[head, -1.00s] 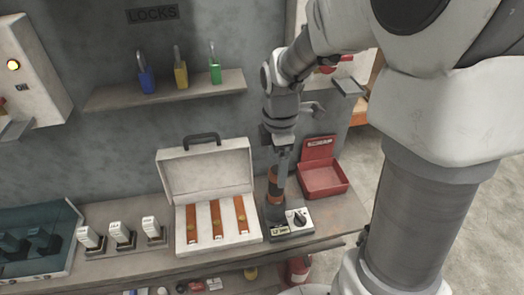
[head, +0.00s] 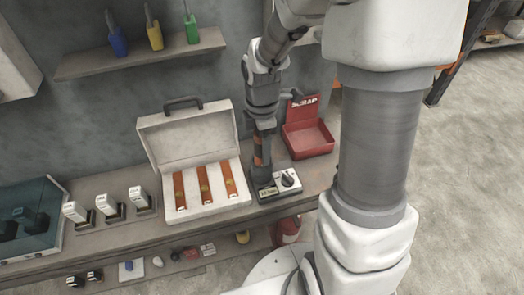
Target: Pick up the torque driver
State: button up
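The torque driver (head: 258,156), dark with an orange band, stands upright in a small grey dock (head: 267,192) on the shelf in the head view. The dock has a black knob and a small display on its front. My gripper (head: 263,134) points down at the driver's upper part, which it hides. The fingers are too small and dark to tell whether they are open or closed around it.
An open white case (head: 205,209) with several orange strips stands left of the dock. A red scrap bin (head: 308,141) sits close on the right. White upright devices (head: 112,207) and a teal-lidded case (head: 40,240) are further left.

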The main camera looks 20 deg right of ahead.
grip_shut()
